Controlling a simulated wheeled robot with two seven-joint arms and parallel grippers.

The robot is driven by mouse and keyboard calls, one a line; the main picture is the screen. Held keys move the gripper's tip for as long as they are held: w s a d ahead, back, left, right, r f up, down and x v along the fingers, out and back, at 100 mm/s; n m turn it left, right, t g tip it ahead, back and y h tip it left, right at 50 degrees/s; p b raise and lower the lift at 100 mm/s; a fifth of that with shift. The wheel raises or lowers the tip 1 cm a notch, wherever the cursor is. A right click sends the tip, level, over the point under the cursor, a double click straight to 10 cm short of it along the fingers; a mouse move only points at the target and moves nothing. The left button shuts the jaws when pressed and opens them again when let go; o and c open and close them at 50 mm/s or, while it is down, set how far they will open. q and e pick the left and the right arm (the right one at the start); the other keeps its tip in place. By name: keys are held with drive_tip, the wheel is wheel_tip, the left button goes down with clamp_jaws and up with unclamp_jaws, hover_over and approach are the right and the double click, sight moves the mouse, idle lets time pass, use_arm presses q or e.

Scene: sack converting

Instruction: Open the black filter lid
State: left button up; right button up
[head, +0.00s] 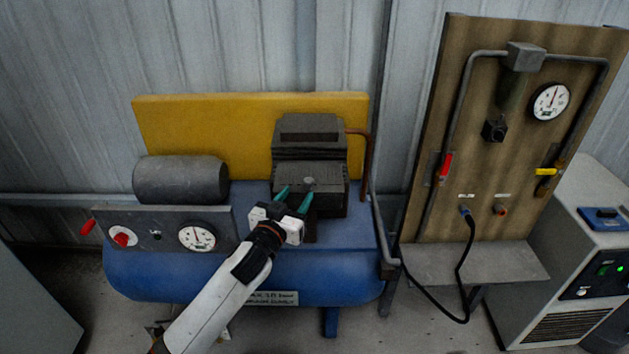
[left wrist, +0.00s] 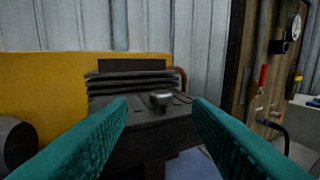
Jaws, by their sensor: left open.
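The black filter lid (head: 325,184) looks like the flat dark top at the front of the block on the blue compressor, with a small grey knob (head: 310,183) on it. It lies flat and looks closed. In the left wrist view the knob (left wrist: 161,98) stands between the fingertips and beyond them, not touching either one. My left gripper (head: 295,196), with teal fingers, is open and empty at the front edge of the lid. The fingers hide part of the lid's front. My right gripper is not in view.
A ribbed dark block (head: 308,137) rises right behind the lid, before a yellow panel (head: 210,125). A grey cylinder (head: 181,180) and a gauge panel (head: 165,232) stand left. A copper pipe (head: 367,160) is close on the right, then a wooden board (head: 505,130) with valves.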

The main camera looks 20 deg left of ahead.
sight(307, 183)
use_arm(q)
drive_tip(key=w, duration=0.5)
drive_tip(key=w+d, duration=0.1)
drive_tip(key=w, duration=0.1)
drive_tip(key=shift+w, duration=0.4)
drive_tip(key=shift+c, duration=0.3)
clamp_jaws()
